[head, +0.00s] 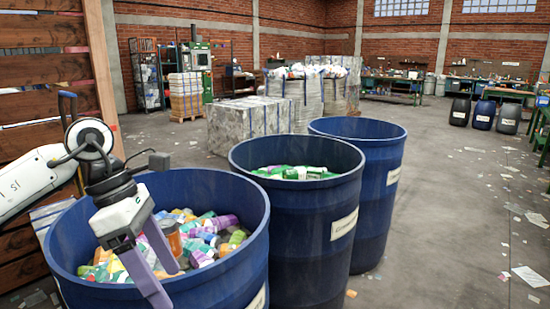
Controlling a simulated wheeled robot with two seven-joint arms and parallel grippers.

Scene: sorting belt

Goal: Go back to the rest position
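My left gripper (167,286) comes in from the left and hangs over the nearest blue barrel (228,277), pointing down. Its two grey-purple fingers are apart, with nothing visibly held between them. The barrel holds many mixed colourful containers (205,242), partly hidden by the gripper. My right gripper does not show in the head view.
Two more blue barrels stand behind to the right: a middle one (300,235) with green and white containers, and a far one (384,185). A wooden slatted wall (50,85) stands at left. Open concrete floor (450,230) with paper scraps lies right.

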